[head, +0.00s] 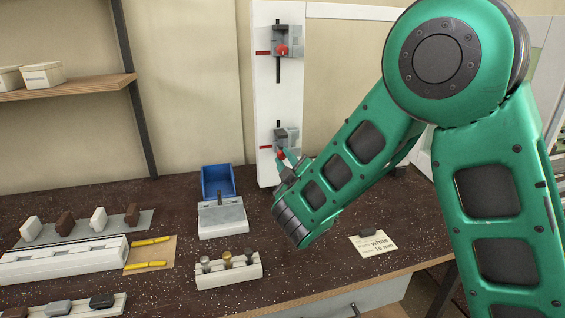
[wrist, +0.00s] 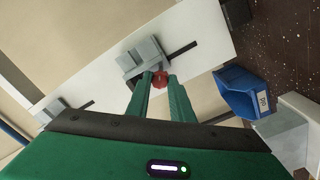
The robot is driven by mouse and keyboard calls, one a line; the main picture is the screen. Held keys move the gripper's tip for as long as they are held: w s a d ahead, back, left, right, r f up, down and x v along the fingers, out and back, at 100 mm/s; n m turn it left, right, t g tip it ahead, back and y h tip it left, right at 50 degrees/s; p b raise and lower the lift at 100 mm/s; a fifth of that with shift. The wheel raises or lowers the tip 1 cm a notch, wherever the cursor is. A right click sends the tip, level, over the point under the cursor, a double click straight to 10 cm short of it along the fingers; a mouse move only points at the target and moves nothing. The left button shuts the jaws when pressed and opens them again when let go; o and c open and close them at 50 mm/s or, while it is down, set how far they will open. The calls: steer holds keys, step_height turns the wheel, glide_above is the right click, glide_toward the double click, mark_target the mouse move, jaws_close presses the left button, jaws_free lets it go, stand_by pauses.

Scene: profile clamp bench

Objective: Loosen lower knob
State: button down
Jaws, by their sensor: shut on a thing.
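The lower clamp (head: 287,137) is a grey block on the white upright panel (head: 265,100), with a red pointer at its left. Its red lower knob (wrist: 159,79) sits between my fingertips in the wrist view. My gripper (wrist: 160,82) is shut on this knob, a finger on each side. In the head view my gripper (head: 284,157) reaches up to the clamp, and the knob there is mostly hidden by the fingers. The upper clamp (head: 290,41) with its red knob (head: 281,50) is higher on the same slotted panel, apart from my gripper.
A blue bin (head: 217,181) and a grey block fixture (head: 222,219) stand left of my arm. A white rack with several knobs (head: 229,272) is in front. A card reading white, 15 mm (head: 373,244) lies at the right. Yellow pens (head: 150,241) lie at the left.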

steer(key=n, duration=0.5)
steer(key=shift+d+n, duration=0.1)
steer(key=shift+n, duration=0.3)
steer(key=n, duration=0.5)
steer(key=shift+y, duration=0.3)
steer(key=c, duration=1.6)
jaws_free()
steer(key=shift+o, duration=0.2)
steer(key=v, duration=1)
steer(key=shift+s+r, duration=0.15)
steer(key=shift+s, duration=0.1)
steer(key=shift+d, duration=0.15)
